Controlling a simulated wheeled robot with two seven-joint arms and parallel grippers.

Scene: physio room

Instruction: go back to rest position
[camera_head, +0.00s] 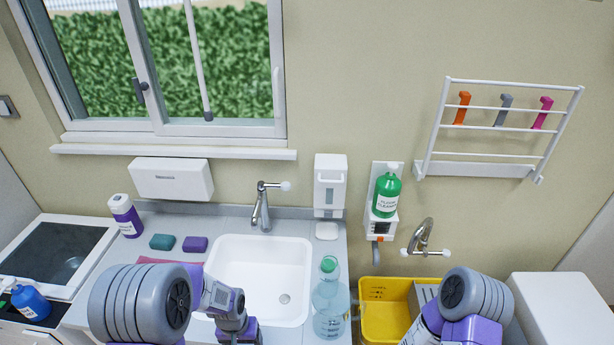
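My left arm (145,302) comes in at the lower left. Its grey and purple links bend to the right in front of the white sink (262,270), and its lower end runs out of the picture at the bottom edge. My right arm (470,298) shows at the lower right, bent in front of the yellow tub (383,310), and also runs out at the bottom. The fingers of both grippers are out of sight, so whether either holds anything is not shown.
A clear bottle with a green cap (329,285) stands between the sink and the tub, between my arms. A blue bottle (31,303) is at far left. A white-purple bottle (124,215) and two sponges (194,244) are behind my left arm. A wall rack (500,130) hangs at right.

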